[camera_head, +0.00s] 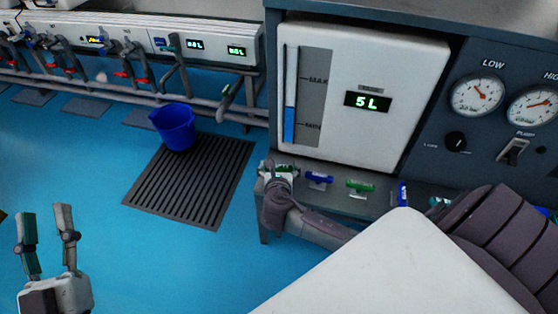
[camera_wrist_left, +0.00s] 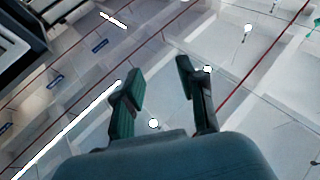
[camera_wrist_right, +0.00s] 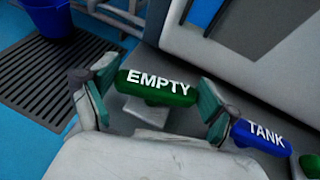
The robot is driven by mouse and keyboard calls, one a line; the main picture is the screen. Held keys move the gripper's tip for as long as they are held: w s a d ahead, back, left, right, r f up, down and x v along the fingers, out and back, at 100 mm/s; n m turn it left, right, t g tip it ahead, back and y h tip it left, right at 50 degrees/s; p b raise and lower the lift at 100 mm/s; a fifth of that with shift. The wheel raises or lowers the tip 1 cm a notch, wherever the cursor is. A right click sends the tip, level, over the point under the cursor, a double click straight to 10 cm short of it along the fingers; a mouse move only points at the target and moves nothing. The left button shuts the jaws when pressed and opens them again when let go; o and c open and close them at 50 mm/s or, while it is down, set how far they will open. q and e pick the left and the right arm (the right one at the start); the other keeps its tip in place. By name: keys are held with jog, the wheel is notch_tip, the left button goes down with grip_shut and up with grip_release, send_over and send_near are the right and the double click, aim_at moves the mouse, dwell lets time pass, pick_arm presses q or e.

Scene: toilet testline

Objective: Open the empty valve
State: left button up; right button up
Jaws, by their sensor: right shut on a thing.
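The empty valve is a green handle lettered EMPTY (camera_wrist_right: 158,87) in the right wrist view. It lies lengthwise between the two fingers of my right gripper (camera_wrist_right: 150,95), which is shut on it at both ends. In the head view my right gripper (camera_head: 280,172) is at the left end of the valve row under the tank panel and mostly hides this handle. My left gripper (camera_head: 48,240) is open and empty at the lower left, away from the valves. Its spread fingers also show in the left wrist view (camera_wrist_left: 163,95).
A blue TANK valve (camera_head: 319,179), a green valve (camera_head: 360,186) and another blue valve (camera_head: 403,194) stand to the right along the ledge. The tank display (camera_head: 368,101) reads 5L. A blue bucket (camera_head: 174,127) stands on a dark floor grate (camera_head: 190,185).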

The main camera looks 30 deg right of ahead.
jog(key=shift+s+r+n+p, duration=0.1)
jog(key=shift+n+p, duration=0.3)
jog(key=shift+p, duration=0.15)
pick_arm(q)
notch_tip(320, 180, down, 11)
jog(key=a+g+y+p, duration=0.2)
jog(key=g+y, duration=0.1)
jog(key=g, duration=0.5)
pick_arm(e)
jog(key=shift+n+t+y, duration=0.5)
jog(key=shift+n+y, duration=0.1)
jog(key=shift+y, duration=0.3)
jog(key=n+t+y+p, duration=0.1)
jog(key=n+y, duration=0.2)
jog(key=shift+p, duration=0.35)
pick_arm(q)
jog(key=s+a+f+g+y, duration=0.1)
jog(key=s+a+f+g, duration=0.2)
jog(key=s+f+g, duration=0.3)
jog(key=shift+s+f+n+g+y, duration=0.35)
jog(key=shift+s+f, duration=0.45)
jog(key=shift+f, duration=0.75)
pick_arm(e)
jog(key=shift+f+n+y, duration=0.2)
jog(key=shift+n+y, duration=0.4)
jog(key=shift+y, duration=0.2)
jog(key=o, duration=0.9)
jog(key=shift+r, duration=0.1)
